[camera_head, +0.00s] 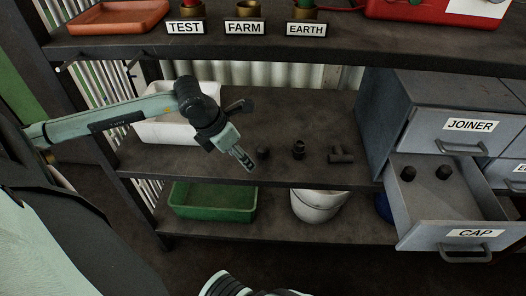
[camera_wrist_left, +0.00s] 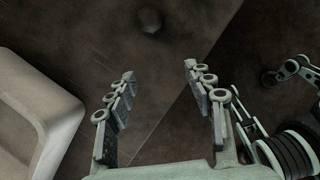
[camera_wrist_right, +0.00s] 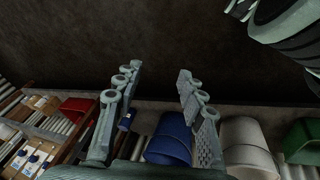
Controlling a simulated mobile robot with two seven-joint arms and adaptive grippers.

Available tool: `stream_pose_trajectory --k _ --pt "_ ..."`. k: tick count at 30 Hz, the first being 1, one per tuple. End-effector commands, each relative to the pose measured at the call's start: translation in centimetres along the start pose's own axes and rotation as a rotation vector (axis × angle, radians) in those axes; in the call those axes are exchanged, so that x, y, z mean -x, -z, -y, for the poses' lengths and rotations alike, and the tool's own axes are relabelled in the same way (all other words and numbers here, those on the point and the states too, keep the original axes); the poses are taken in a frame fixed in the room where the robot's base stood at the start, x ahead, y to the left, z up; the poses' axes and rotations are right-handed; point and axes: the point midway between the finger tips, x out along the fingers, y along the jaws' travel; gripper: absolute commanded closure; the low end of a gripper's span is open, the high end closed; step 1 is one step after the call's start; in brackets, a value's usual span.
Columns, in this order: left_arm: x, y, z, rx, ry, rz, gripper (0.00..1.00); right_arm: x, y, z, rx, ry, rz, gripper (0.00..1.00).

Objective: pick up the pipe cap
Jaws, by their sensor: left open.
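A small dark pipe cap (camera_head: 262,153) sits on the middle shelf, the leftmost of three dark fittings. It seems to be the dark round thing (camera_wrist_left: 150,20) at the top of the left wrist view, ahead of the fingers. My left gripper (camera_head: 245,160) is open and empty, just left of the cap in the head view and apart from it in the wrist view (camera_wrist_left: 158,75). Two more dark caps, a left one (camera_head: 408,173) and a right one (camera_head: 443,172), stand in the open CAP drawer (camera_head: 458,212). My right gripper (camera_wrist_right: 160,75) is open and empty.
A threaded fitting (camera_head: 299,150) and a tee (camera_head: 341,155) stand right of the cap. A white bin (camera_head: 165,128) is behind the left arm. A green tray (camera_head: 212,203) and white bucket (camera_head: 318,205) are below. The upper shelf (camera_head: 330,52) overhangs.

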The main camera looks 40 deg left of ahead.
Motion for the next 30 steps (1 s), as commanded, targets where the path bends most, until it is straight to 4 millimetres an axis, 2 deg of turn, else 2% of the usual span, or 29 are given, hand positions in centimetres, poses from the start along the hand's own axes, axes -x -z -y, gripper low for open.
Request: stream_pose_trajectory --k 3,11,21,25,30 --pt "-0.4 -1.2 0.0 0.002 0.001 0.004 0.48 0.3 0.0 -0.1 0.0 -0.002 -0.002 0.6" --pt "-0.9 -2.2 0.0 0.001 0.001 0.002 0.48 0.1 0.1 -0.1 -0.001 -0.002 -0.004 0.6" --pt "-2.4 -6.3 0.1 0.001 0.004 0.005 0.48 -0.6 0.4 0.0 0.001 0.002 -0.008 0.6" --pt "-3.5 -6.0 0.1 0.0 0.003 -0.001 0.48 -1.1 0.5 0.1 0.002 0.005 -0.003 0.6" --pt "-3.7 -6.0 0.1 -0.001 0.002 -0.001 0.48 -1.1 0.7 0.2 0.003 0.006 -0.008 0.6"
